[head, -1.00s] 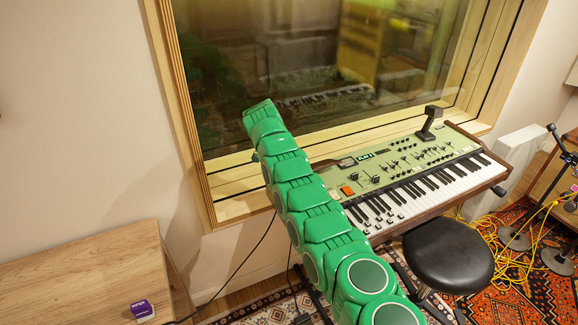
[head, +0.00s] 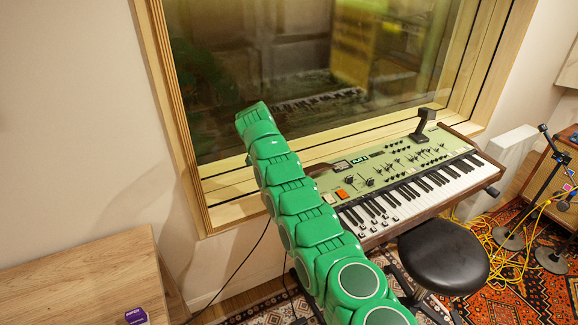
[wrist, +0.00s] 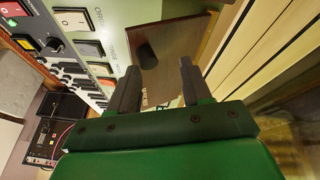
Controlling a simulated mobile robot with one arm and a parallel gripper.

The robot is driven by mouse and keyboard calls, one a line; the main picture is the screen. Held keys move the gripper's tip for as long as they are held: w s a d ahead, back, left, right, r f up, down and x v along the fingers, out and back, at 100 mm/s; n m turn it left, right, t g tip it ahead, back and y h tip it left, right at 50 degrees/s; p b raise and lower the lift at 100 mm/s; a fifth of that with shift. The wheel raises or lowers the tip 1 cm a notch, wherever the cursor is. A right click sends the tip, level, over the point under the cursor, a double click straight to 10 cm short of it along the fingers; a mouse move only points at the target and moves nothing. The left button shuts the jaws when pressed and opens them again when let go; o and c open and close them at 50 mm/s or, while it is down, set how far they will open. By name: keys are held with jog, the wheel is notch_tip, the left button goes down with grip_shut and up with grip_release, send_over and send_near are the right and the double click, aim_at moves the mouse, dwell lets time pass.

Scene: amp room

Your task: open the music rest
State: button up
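The green keyboard synth (head: 385,168), with its knobs and keys, stands below the window. In the wrist view a brown wooden panel (wrist: 172,40) with a dark rounded shape on it lies beyond my gripper, beside the synth's switches. I cannot tell for sure whether this panel is the music rest. My gripper (wrist: 158,82) is open, its two dark fingers apart. The fingers overlap the near part of the panel in the picture, and contact cannot be judged. Nothing shows held between them. In the head view my green arm hides the gripper and part of the synth's left end.
A black piece (head: 424,124) stands upright on the synth's back right. A round black stool (head: 443,257) is in front of the keys. The window ledge (head: 235,207) runs close behind. A wooden desk (head: 75,285) with a purple box (head: 137,316) is at left. Yellow cables (head: 500,255) lie at right.

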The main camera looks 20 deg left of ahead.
jog(key=shift+r, duration=1)
jog(key=shift+d+r, duration=0.1)
jog(key=shift+d, duration=0.05)
jog(key=shift+r, duration=0.1)
jog(key=shift+s+r, duration=0.1)
jog(key=shift+r, duration=0.15)
jog(key=shift+d+r, duration=0.1)
jog(key=shift+s+d+r, duration=0.3)
jog(key=shift+s+r, duration=0.2)
jog(key=shift+s, duration=0.1)
jog(key=s+d+r, duration=0.6)
jog(key=s+r, duration=0.2)
jog(key=s, duration=0.2)
jog(key=shift+s, duration=0.35)
dwell(0.4)
